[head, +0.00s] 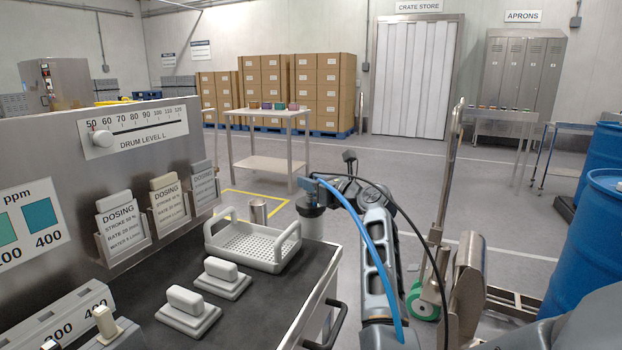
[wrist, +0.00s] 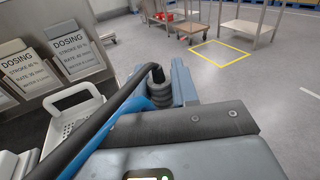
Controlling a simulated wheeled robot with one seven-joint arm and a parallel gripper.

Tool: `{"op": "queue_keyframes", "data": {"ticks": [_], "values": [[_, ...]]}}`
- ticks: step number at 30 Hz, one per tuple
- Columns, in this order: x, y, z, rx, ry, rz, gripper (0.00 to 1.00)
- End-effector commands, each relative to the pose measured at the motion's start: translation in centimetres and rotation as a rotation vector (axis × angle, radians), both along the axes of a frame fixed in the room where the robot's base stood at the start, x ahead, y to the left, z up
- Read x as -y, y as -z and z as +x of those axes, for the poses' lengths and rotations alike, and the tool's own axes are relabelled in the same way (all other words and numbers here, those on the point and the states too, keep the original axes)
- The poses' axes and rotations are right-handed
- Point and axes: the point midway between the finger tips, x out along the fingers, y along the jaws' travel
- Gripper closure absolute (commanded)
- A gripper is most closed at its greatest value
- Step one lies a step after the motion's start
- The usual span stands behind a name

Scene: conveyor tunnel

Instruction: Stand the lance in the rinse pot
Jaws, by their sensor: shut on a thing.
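My gripper (head: 313,192) is at the end of my arm, over the far right end of the dark bench in the head view. A black hose and a blue hose run back from the gripper along my arm.
A pale perforated tray (head: 209,236) with raised handles sits on the bench (head: 262,304). Two handled blocks (head: 222,278) lie in front of it. Dosing cards (head: 120,218) line the panel at left. Blue drums (head: 597,235) stand at right. Open floor lies beyond the bench.

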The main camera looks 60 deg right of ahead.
Motion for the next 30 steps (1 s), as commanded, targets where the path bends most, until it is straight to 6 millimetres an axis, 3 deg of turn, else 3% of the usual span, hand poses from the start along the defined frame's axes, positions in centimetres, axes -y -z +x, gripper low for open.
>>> {"op": "queue_keyframes", "data": {"ticks": [11, 12, 18, 21, 30], "values": [[-0.03, 1.04, 0.02, 0.001, 0.0, 0.0, 1.0], [-0.03, 1.05, 0.02, 0.001, -0.001, 0.0, 0.68], [-0.03, 1.07, 0.02, 0.001, -0.001, 0.0, 0.49], [-0.03, 1.08, 0.02, 0.0, -0.001, 0.0, 0.41], [-0.17, 1.19, -0.43, -0.002, 0.0, 0.001, 0.41]]}}
